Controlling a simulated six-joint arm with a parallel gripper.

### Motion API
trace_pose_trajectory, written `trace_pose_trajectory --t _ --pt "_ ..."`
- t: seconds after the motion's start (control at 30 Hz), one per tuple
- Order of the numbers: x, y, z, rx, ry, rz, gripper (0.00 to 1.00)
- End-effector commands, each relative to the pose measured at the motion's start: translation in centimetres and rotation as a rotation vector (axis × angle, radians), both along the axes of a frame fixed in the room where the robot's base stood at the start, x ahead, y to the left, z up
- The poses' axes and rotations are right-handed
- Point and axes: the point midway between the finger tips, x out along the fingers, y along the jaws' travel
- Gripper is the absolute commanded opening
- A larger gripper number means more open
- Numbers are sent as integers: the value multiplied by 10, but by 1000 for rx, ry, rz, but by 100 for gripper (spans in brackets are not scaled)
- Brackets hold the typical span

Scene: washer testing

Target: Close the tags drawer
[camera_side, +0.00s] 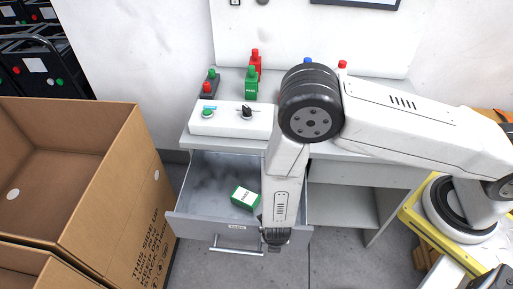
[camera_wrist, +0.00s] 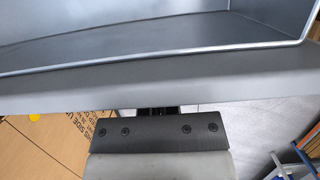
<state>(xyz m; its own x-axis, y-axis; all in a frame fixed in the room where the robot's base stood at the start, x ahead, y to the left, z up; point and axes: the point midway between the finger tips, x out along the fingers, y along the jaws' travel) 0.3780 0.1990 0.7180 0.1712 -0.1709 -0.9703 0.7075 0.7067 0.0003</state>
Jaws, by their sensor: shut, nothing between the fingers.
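The tags drawer (camera_side: 202,221) is pulled out below the left part of the desk in the side view, with its grey front panel and bar handle (camera_side: 237,250) facing the camera. A green and white box (camera_side: 244,197) lies inside it. My gripper (camera_side: 275,247) points down at the right part of the drawer front, shut and empty. In the wrist view, the drawer's front edge (camera_wrist: 220,88) crosses the picture just beyond my gripper (camera_wrist: 158,112), whose fingertips are mostly hidden. I cannot tell whether they touch the panel.
Open cardboard boxes (camera_side: 120,190) stand close to the drawer's left. An open shelf (camera_side: 340,205) is right of the drawer. Grey floor in front is clear.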

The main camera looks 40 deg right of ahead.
Motion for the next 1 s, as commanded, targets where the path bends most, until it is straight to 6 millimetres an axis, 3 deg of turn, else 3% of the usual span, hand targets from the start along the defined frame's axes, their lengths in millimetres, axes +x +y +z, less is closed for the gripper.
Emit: trace_pose_trajectory --t 0.5,1.0 --pt "76 -77 0 -1 -2 -6 0" --pt "129 -130 0 0 -3 -5 0"
